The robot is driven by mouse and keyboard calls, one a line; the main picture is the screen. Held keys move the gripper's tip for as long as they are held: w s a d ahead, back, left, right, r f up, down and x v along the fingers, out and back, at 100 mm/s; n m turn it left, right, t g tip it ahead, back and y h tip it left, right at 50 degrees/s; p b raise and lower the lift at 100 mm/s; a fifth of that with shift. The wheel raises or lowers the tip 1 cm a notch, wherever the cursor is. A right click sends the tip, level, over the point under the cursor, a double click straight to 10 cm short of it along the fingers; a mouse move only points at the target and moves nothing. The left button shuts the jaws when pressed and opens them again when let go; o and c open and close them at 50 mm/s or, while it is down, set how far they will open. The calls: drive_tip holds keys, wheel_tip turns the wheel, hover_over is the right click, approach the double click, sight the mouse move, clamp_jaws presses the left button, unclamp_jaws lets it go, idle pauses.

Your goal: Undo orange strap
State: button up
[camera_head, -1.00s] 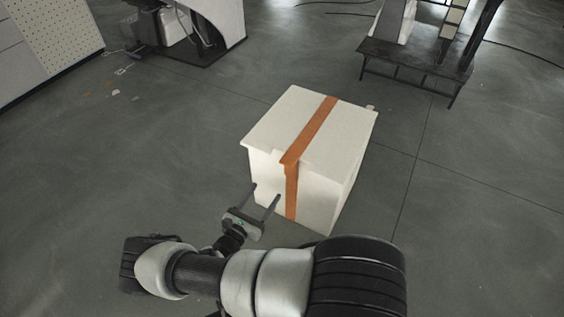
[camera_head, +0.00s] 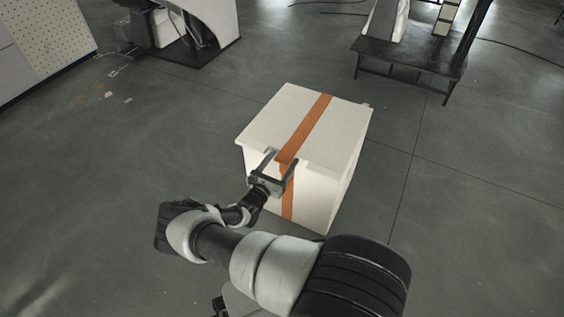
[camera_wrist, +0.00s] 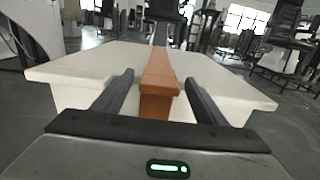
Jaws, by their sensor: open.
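An orange strap (camera_head: 305,129) runs across the top of a white box (camera_head: 341,118) and down its front face. The box stands on the floor. My gripper (camera_head: 281,159) is open at the top front edge of the box, with its fingers pointing toward the strap. In the wrist view, the strap (camera_wrist: 159,78) lies between the two spread fingers of my gripper (camera_wrist: 160,92), with a gap on either side. The strap's bent front part shows below the box's top edge (camera_wrist: 75,73). Part of the strap on the front face is hidden behind my gripper.
A dark low table (camera_head: 410,58) with equipment stands at the back right. A pale machine (camera_head: 205,25) and a perforated panel (camera_head: 52,33) stand at the back left. The floor (camera_head: 480,165) around the box is mostly clear.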

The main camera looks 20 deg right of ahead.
drive_tip(key=shift+w+d, duration=0.1)
drive_tip(key=c, duration=1.5)
drive_tip(key=shift+a, duration=0.2)
